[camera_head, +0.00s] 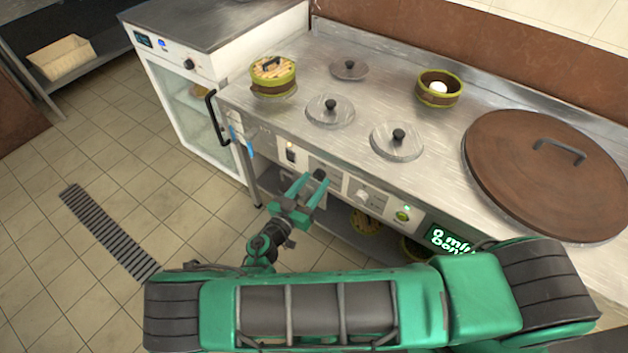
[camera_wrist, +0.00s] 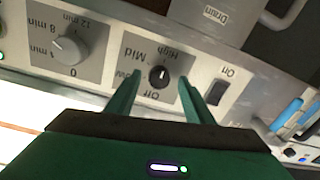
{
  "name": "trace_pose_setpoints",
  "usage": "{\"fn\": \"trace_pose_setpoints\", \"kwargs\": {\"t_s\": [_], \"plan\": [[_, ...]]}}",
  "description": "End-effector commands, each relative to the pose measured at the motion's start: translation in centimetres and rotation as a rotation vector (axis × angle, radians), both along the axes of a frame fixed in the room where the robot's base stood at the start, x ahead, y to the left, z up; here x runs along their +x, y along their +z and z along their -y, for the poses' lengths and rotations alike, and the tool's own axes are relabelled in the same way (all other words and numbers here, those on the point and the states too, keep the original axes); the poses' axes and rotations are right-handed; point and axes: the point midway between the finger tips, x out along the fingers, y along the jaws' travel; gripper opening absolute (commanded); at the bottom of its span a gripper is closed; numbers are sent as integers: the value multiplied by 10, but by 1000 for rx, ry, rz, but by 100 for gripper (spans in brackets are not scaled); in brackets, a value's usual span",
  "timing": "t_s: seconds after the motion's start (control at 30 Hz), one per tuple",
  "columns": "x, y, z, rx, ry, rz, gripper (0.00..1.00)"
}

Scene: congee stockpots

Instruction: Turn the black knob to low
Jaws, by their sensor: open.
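The black knob (camera_wrist: 158,76) sits on a light dial plate marked Off, Mid and High, with another label partly hidden by a finger. A small white mark shows on its face, toward the High side. In the head view the black knob (camera_head: 320,174) is on the counter's front panel. My gripper (camera_head: 312,187) is open in front of it. In the wrist view the fingers of my gripper (camera_wrist: 159,80) stand on either side of the knob, with gaps visible; whether they reach its depth is unclear.
A grey timer knob (camera_wrist: 70,50) and an On switch (camera_wrist: 217,92) flank the dial. A Drain label (camera_wrist: 215,15) is above. The counter (camera_head: 300,75) carries small lids, bamboo steamers and a large brown lid (camera_head: 545,185). Open floor (camera_head: 130,190) lies left.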

Motion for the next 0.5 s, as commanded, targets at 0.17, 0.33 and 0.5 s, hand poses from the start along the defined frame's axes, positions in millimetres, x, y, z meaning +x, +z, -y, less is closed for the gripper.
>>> {"fn": "trace_pose_setpoints", "kwargs": {"t_s": [0.17,0.33,0.5], "plan": [[9,0,7,-1,0,1,48],[11,0,8,0,0,0,48],[11,0,8,0,0,0,38]]}}
